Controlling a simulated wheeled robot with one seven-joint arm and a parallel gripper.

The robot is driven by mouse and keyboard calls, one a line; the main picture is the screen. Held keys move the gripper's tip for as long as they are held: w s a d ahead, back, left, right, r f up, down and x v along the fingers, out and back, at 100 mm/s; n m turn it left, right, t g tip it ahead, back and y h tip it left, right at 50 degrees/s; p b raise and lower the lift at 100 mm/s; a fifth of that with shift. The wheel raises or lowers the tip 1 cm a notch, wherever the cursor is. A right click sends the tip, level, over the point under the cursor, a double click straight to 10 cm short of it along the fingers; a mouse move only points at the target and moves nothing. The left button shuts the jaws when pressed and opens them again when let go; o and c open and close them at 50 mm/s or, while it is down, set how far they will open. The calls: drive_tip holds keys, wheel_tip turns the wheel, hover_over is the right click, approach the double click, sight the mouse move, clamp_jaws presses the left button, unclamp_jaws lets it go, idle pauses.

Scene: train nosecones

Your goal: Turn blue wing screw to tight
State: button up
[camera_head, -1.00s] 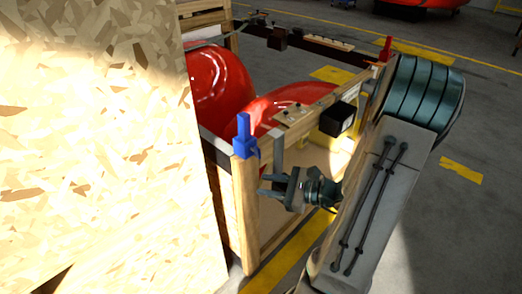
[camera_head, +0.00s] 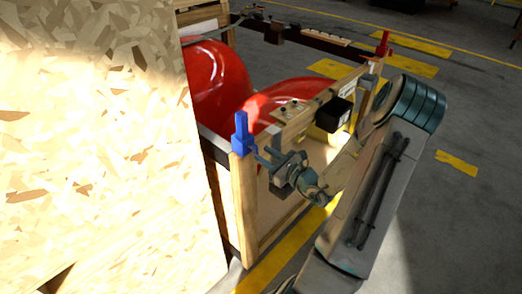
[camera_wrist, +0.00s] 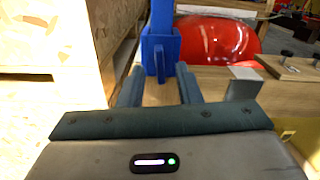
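The blue wing screw (camera_head: 241,133) stands upright on top of the wooden corner post at the near corner of the crate. It also shows in the wrist view (camera_wrist: 160,48), straight ahead at top centre, with its upper end cut off by the frame. My gripper (camera_head: 262,156) is just right of the screw in the head view. In the wrist view my gripper (camera_wrist: 158,82) has its two fingers apart, pointing at the screw's lower part, with a gap between them. The fingers do not appear to close on the screw. Whether their tips reach beside it is hard to tell.
A large chipboard panel (camera_head: 100,150) fills the left side, close to the screw. Red nosecones (camera_head: 215,80) lie inside the wooden crate. A red wing screw (camera_head: 383,44) stands at the far right corner. A black box (camera_head: 333,115) sits on the crate's rail.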

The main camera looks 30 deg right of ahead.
sight(253, 148)
drive_tip(key=shift+x, duration=1.3)
clamp_jaws()
drive_tip(key=shift+p, duration=0.3)
drive_tip(key=shift+m+p, duration=0.3)
drive_tip(key=shift+m, duration=0.5)
